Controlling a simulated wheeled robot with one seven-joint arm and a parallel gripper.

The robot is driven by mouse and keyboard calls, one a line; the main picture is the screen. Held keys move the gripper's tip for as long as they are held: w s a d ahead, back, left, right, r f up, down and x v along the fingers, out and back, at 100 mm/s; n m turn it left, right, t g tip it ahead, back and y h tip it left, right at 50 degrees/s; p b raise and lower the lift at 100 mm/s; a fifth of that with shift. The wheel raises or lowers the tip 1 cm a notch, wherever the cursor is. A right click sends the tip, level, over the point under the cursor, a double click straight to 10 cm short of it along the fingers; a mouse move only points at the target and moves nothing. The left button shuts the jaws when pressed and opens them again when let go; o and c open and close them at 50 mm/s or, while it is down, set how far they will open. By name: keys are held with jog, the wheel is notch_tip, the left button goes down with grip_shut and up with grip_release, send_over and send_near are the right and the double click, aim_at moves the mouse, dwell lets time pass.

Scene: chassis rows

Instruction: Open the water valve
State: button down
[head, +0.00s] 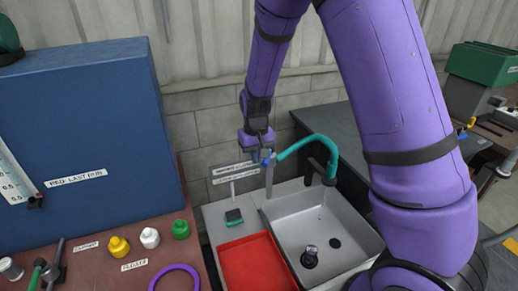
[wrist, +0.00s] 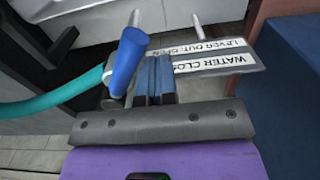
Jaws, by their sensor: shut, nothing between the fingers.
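The water valve has a blue lever (wrist: 128,60), which stands just left of my gripper's fingers in the wrist view. In the head view the small blue lever (head: 266,156) shows at the top of a grey standpipe (head: 268,180), beside the sink. My gripper (wrist: 154,76) is shut and empty, its fingers close beside the lever; I cannot tell whether they touch it. In the head view my gripper (head: 257,142) is above the standpipe and partly hides the valve. A sign (wrist: 225,58) to the right reads "LEVER OUT OPEN" and "WATER CLOS...", partly covered.
A teal hose (head: 310,142) arches from the valve over the grey sink (head: 350,215). A red tray (head: 255,265) and a green-topped block (head: 234,216) sit left of the sink. A large blue cabinet (head: 85,140) stands left.

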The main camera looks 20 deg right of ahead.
jog(key=shift+s+d, duration=0.15)
jog(key=shift+s, duration=0.05)
dwell(0.3)
notch_tip(320, 180, up, 7)
dwell(0.8)
